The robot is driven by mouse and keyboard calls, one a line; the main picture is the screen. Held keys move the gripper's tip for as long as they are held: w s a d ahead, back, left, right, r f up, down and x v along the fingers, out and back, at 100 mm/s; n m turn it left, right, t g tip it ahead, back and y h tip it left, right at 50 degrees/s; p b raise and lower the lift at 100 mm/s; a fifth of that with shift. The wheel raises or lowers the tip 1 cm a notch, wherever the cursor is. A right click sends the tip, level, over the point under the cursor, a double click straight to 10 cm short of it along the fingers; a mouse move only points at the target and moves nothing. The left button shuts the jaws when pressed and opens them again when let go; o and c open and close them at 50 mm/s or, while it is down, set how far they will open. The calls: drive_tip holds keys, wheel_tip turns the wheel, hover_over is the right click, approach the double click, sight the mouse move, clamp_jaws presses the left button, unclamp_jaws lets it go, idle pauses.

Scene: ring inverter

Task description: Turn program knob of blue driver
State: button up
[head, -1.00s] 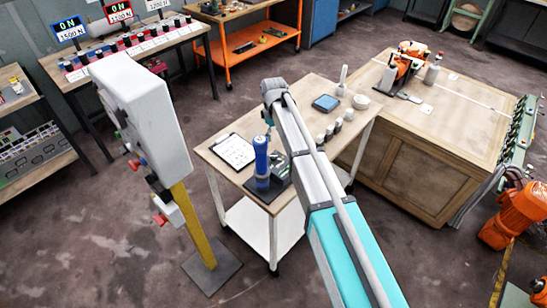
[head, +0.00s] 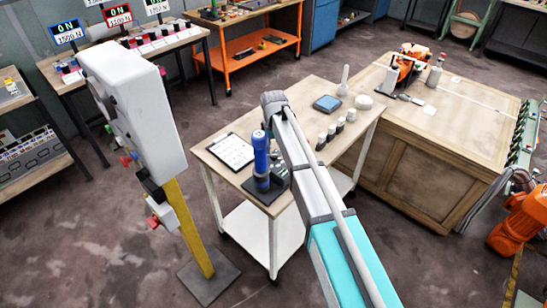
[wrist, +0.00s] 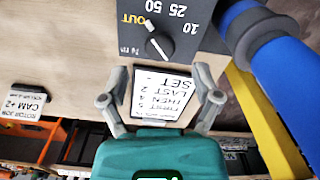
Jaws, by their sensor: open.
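The blue driver (head: 261,158) stands upright on a dark base (head: 268,192) at the front of the small table. In the wrist view a blue cylinder (wrist: 288,80) crosses the right side. A black knob (wrist: 158,42) with a white pointer mark sits on a dark panel (wrist: 205,40) marked OUT, 10, 25 and 50. Its pointer leans toward OUT. My gripper (wrist: 160,98) is open and empty, its fingers below the panel in the picture and apart from the knob. In the head view my arm hides the fingers.
A printed card (wrist: 160,98) shows between my fingers, and a CAM +2 label (wrist: 38,103) lies left. On the small table are a clipboard (head: 231,151), a blue tray (head: 327,103) and several small jars. A white box on a yellow post (head: 190,225) stands close on the left.

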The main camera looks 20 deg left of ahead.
sight(274, 154)
drive_tip(key=shift+f+b, duration=1.65)
drive_tip(key=shift+f, duration=0.25)
clamp_jaws()
drive_tip(key=shift+m, duration=2.2)
